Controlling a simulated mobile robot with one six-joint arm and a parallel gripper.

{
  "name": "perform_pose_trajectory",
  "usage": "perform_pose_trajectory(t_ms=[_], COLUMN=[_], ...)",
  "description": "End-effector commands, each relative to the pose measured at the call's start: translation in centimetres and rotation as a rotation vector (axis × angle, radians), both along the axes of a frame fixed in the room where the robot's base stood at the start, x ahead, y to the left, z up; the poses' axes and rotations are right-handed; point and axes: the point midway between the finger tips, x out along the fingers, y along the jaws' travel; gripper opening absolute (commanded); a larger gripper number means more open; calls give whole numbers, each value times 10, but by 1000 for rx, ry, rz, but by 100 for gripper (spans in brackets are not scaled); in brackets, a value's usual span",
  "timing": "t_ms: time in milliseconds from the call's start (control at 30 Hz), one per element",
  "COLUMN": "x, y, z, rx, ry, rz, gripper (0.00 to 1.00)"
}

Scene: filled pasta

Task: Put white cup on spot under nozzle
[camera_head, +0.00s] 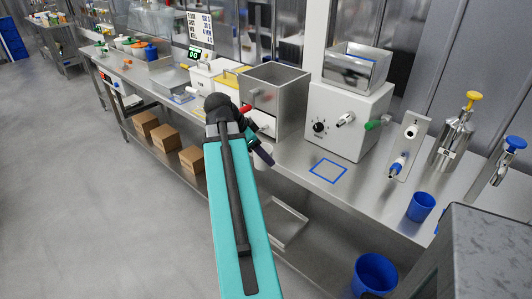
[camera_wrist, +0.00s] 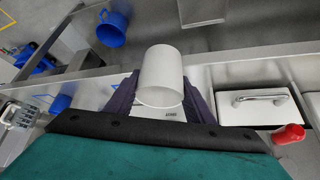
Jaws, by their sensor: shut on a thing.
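The white cup (camera_wrist: 162,72) is held between the dark fingers of my gripper (camera_wrist: 160,108) in the wrist view. In the head view only a small pale part of the cup (camera_head: 261,163) shows below my gripper (camera_head: 262,152), in front of the counter edge. A blue square outline (camera_head: 328,170) marks an empty spot on the steel counter. It lies to the right of my gripper, in front of a white machine (camera_head: 350,122) whose nozzle (camera_head: 346,119) sticks out above and behind it.
A steel box machine (camera_head: 275,92) stands behind my gripper. At right are a panel with a blue-tipped spout (camera_head: 398,165), pump bottles (camera_head: 455,135) and a blue cup (camera_head: 421,207). A blue bucket (camera_head: 375,275) is below the counter. The counter around the square is clear.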

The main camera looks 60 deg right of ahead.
Motion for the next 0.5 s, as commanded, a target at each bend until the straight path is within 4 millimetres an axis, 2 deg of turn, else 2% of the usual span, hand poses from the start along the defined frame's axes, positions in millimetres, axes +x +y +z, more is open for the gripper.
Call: perform_pose_trajectory(t_ms=[167,267,367,500], x=[10,25,46,84], y=[4,11,21,41], z=[0,-1,-1,-1], rx=[0,0,-1,0], ry=[0,-1,-1,0], rz=[38,93,174,321], gripper=[27,27,27,27])
